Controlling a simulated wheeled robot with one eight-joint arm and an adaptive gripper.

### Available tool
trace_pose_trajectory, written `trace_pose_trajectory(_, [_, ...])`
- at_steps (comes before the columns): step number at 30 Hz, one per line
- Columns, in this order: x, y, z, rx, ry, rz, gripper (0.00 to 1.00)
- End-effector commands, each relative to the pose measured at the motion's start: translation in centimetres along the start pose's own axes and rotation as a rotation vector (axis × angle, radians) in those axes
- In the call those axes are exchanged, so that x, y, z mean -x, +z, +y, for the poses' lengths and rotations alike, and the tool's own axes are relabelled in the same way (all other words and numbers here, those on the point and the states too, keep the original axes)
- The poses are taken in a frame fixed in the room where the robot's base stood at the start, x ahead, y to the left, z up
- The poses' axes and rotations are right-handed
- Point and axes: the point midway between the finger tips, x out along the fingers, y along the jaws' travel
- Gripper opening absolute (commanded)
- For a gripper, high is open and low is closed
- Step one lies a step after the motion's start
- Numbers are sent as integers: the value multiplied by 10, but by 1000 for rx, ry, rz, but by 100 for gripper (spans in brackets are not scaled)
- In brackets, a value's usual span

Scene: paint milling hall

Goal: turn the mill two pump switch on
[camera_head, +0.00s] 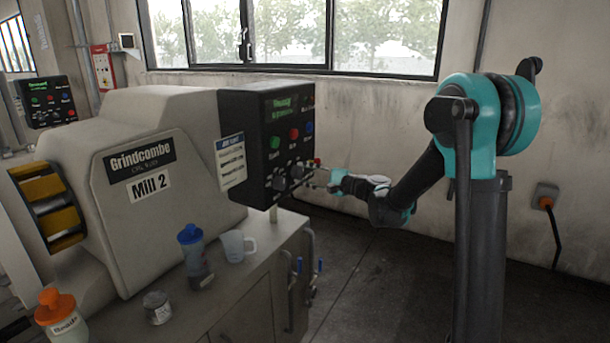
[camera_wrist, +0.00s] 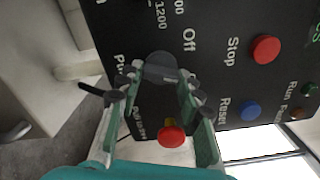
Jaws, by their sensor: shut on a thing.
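The Mill 2 control box (camera_head: 262,150) is a black panel on the side of the beige mill marked Mill 2 (camera_head: 149,187). My gripper (camera_head: 308,178) reaches its lower part from the right. In the wrist view my gripper (camera_wrist: 162,80) has its two green fingers closed around a round dark grey knob (camera_wrist: 160,66). "Off" is printed beside this knob, and a partly hidden label starting with "Pu" is on its other side. Which way the knob points cannot be told. The panel's small green display (camera_head: 284,104) is lit.
A red emergency button (camera_wrist: 171,137) sits close beside my fingers. Red stop (camera_wrist: 265,49) and blue reset (camera_wrist: 250,110) buttons are near. A blue-lidded bottle (camera_head: 191,250), mug (camera_head: 236,246), tin (camera_head: 157,307) and orange-capped bottle (camera_head: 60,316) stand on the mill's ledge. Floor to the right is clear.

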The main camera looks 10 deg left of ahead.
Motion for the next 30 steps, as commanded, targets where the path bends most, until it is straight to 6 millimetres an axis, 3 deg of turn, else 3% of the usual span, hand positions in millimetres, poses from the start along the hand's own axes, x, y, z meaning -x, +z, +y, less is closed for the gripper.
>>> trace_pose_trajectory(10, [0,0,1,-138,1,2,7])
trace_pose_trajectory(26, [0,0,1,-162,1,2,7])
trace_pose_trajectory(27, [1,0,1,-162,1,2,38])
trace_pose_trajectory(30, [0,0,1,-162,1,1,51])
